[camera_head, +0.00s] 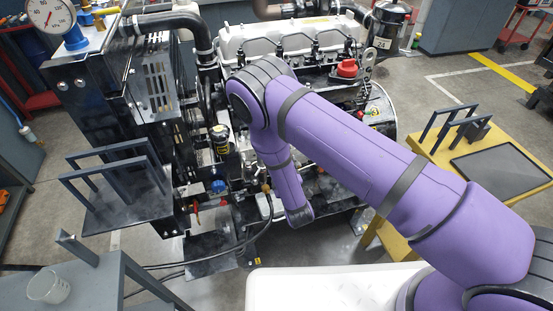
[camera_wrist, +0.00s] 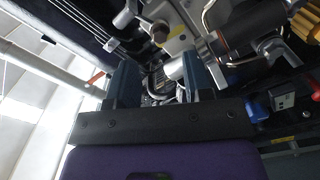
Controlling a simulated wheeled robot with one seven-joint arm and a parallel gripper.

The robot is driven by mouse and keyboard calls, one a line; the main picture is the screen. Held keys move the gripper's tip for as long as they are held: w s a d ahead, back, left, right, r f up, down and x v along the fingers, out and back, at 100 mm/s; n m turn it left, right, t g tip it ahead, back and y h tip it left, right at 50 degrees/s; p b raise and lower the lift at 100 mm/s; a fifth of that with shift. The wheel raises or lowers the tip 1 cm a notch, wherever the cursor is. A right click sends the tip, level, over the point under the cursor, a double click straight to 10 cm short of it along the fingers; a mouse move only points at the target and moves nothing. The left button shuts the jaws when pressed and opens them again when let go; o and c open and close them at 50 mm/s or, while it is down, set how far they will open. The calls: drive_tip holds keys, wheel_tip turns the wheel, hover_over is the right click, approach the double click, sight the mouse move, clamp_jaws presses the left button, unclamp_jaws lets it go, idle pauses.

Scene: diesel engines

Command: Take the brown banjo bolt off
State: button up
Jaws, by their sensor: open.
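A small brown round bolt head (camera_wrist: 160,33), which looks like the brown banjo bolt, sits on a silver fitting at the top of the wrist view. My gripper (camera_wrist: 160,76) is open, with its two dark blue fingers apart and pointing at the engine. The bolt head shows beyond the fingertips, between their lines; I see no contact. A silver cylindrical part (camera_wrist: 175,69) shows between the fingers, close to the right one. In the head view my purple arm reaches down to the engine's front side, and the fingers are hidden there. I cannot pick the bolt out surely in that view.
The diesel engine (camera_head: 290,38) has hoses and pipes close around the work area. A grey bench with a glass beaker (camera_head: 48,287) stands at lower left. A yellow table (camera_head: 452,158) with a dark tray (camera_head: 500,170) stands at right. A blue cap (camera_wrist: 257,108) is right of the fingers.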

drive_tip(key=shift+x, duration=2.3)
drive_tip(key=shift+w, duration=0.1)
clamp_jaws()
